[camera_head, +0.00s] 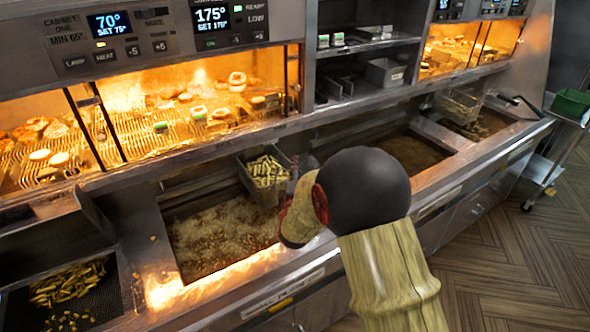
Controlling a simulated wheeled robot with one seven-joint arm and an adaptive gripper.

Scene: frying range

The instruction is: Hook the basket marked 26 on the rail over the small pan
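A wire basket (246,170) with fries in it hangs above the back right of the left oil pan (190,262), whose oil is bubbling. A second wire basket (457,106) is at the far right, by the right-hand pan (484,127). I cannot read a number on either basket. My gripper (291,190) is just right of the fries basket, largely hidden behind my arm. I cannot see its fingers clearly, nor whether it touches the basket. Labels on the fryer's front edge are too small to read surely, so I cannot tell which pan is marked small.
A middle oil pan (415,152) lies right of my arm. A dump tray with fries (88,306) is at the lower left. Lit warming cabinets (150,110) and a shelf (365,45) stand behind. A cart with a green bin (571,103) is at right; the floor in front is clear.

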